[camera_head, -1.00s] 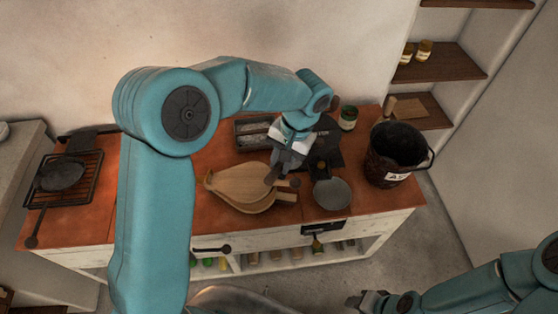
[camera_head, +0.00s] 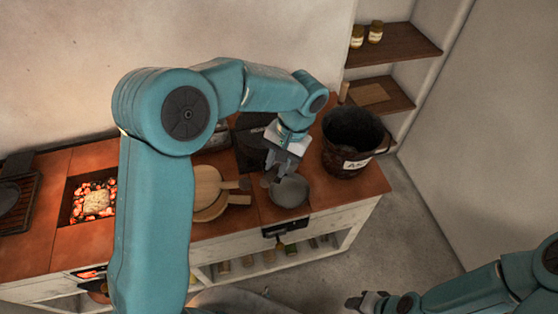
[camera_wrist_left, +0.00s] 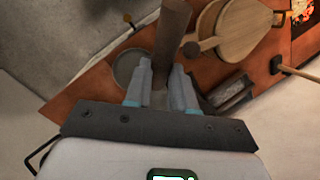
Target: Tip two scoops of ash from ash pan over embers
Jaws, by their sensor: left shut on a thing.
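My left gripper (camera_head: 278,163) hangs over the counter beside the round grey dish (camera_head: 290,191). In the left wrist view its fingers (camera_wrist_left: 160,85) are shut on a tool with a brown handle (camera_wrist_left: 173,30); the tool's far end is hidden. The embers (camera_head: 76,212) glow in a square pit at left, with a pale crumbly heap (camera_head: 97,201) in their middle; a corner of them shows in the left wrist view (camera_wrist_left: 303,18). A grey rectangular tray, seemingly the ash pan (camera_head: 219,135), is mostly behind my arm; it shows in the left wrist view (camera_wrist_left: 230,95). My right gripper (camera_head: 365,300) is low and small.
A dark labelled bucket (camera_head: 352,140) stands at the counter's right end. A dark pan on a grill (camera_head: 12,200) is at far left. Shelves with jars (camera_head: 366,34) rise behind.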

